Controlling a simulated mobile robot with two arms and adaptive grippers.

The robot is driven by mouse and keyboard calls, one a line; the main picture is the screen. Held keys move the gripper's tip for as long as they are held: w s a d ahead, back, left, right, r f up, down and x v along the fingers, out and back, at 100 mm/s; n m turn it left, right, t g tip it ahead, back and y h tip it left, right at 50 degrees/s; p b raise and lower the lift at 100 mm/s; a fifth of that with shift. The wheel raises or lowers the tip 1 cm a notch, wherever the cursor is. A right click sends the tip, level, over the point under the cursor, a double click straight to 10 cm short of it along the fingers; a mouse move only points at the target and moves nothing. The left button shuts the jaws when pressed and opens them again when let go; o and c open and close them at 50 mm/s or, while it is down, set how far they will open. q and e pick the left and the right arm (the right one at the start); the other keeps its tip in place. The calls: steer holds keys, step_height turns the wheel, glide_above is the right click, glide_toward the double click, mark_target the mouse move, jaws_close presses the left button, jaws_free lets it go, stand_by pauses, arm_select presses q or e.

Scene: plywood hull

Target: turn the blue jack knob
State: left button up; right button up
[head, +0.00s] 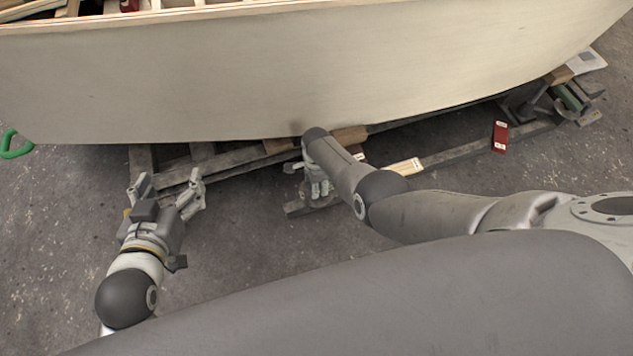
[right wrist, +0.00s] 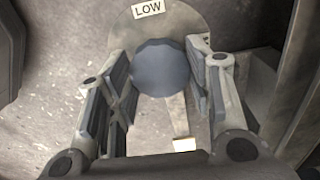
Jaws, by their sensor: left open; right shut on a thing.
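The blue jack knob (right wrist: 162,68) is a round, faceted blue-grey knob in the right wrist view, in front of a rounded grey plate (right wrist: 190,25) with a white LOW label (right wrist: 148,8). My right gripper (right wrist: 166,84) is shut on the knob, with one finger on each side. A pale strip runs down from the knob towards a small cream piece (right wrist: 183,145). In the head view my right gripper (head: 318,186) is low beside the hull and its arm hides the knob. My left gripper (head: 168,190) is open and empty above the floor at left.
The pale plywood hull (head: 300,75) spans the top of the head view, over dark timbers (head: 200,165). A red box (head: 500,136) and pale wood pieces (head: 405,167) lie at right. A green loop (head: 14,146) is at far left.

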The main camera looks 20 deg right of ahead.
steer(key=o, duration=1)
